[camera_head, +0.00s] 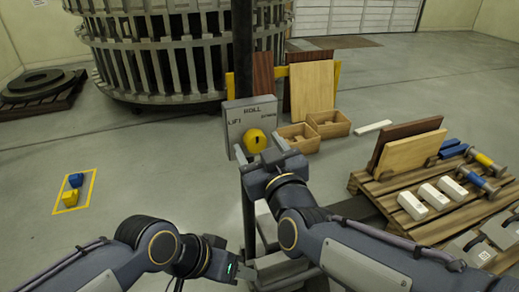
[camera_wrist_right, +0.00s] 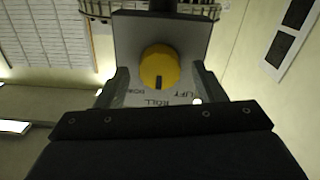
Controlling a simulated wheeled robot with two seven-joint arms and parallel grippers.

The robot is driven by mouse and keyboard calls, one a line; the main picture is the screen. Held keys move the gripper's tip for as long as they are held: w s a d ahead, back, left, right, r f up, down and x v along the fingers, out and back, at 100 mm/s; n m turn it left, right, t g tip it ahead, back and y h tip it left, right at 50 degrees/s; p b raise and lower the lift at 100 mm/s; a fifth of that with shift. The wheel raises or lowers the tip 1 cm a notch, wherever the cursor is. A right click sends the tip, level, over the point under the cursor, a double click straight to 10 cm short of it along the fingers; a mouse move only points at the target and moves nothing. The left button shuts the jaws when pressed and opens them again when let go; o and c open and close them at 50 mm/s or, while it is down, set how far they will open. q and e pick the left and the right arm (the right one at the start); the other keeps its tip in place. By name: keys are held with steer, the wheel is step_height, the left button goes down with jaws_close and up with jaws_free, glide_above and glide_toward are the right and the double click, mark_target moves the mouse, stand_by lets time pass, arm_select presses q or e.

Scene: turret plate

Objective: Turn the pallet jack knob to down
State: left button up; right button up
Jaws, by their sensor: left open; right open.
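The round yellow knob (camera_head: 255,141) sits on the front of an upright grey panel (camera_head: 238,112) lettered ROLL, LIFT and a third word too blurred to read in the head view. In the right wrist view the knob (camera_wrist_right: 159,68) appears upside down, its dark mark pointing at ROLL. My right gripper (camera_head: 260,150) is open and empty, just in front of the panel. In the right wrist view its fingers (camera_wrist_right: 161,85) stand on either side of the knob, with gaps showing. My left gripper (camera_head: 246,270) is open at the lower middle, well below the panel.
A dark post (camera_head: 242,45) rises behind the panel. Wooden bins (camera_head: 298,137) stand close to its right. A pallet (camera_head: 370,185) with boards, white blocks and dumbbell-like parts lies at right. The left floor is mostly clear.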

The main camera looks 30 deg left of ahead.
steer(key=shift+w, duration=0.1)
steer(key=c, duration=1)
steer(key=m+b, duration=0.1)
steer(key=m, duration=0.3)
steer(key=shift+f+m+b, duration=0.1)
steer(key=shift+m+b, duration=0.2)
steer(key=shift+b, duration=0.1)
steer(key=m+b, duration=0.1)
steer(key=m, duration=0.4)
steer(key=shift+b, duration=0.35)
steer(key=shift+m, duration=0.3)
